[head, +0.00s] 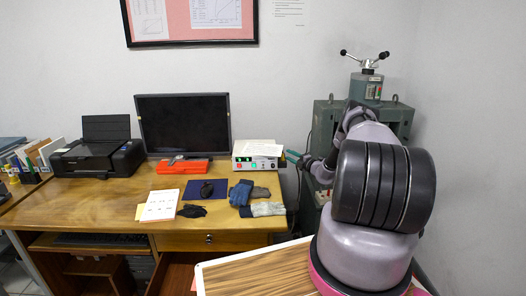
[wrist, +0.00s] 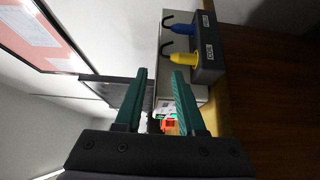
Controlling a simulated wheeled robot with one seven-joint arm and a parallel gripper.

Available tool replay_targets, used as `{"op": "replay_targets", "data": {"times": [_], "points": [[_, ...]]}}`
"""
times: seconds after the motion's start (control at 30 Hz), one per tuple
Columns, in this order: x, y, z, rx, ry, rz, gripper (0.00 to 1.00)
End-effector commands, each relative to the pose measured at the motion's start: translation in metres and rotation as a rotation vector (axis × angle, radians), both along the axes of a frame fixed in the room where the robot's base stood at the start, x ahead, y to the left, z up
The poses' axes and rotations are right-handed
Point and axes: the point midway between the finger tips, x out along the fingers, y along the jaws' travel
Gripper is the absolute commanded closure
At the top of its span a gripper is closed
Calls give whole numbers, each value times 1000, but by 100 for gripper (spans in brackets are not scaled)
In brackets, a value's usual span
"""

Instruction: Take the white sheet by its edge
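A white sheet (head: 258,147) lies flat on top of the power supply (head: 257,164) at the right end of the desk. My gripper (head: 290,156), with green fingers, is just right of the power supply, near the height of its top, apart from the sheet. In the wrist view, my gripper (wrist: 159,73) is open, with nothing between its fingertips. I cannot clearly pick out the sheet in that view.
A printed white page (head: 158,205), gloves (head: 241,192) and a mouse (head: 206,190) lie on the desk. A monitor (head: 184,124) and orange case (head: 183,167) are left of the power supply. Blue (wrist: 182,28) and yellow (wrist: 183,61) plugs stick out beside my fingers.

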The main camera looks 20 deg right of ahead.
Motion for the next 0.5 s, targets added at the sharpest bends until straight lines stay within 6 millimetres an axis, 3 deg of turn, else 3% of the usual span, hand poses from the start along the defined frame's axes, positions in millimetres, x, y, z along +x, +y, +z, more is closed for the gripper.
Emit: {"op": "replay_targets", "data": {"times": [0.3,0.5], "points": [[38,21,5,-2,0,3,61],[46,22,6,-1,1,1,61]]}}
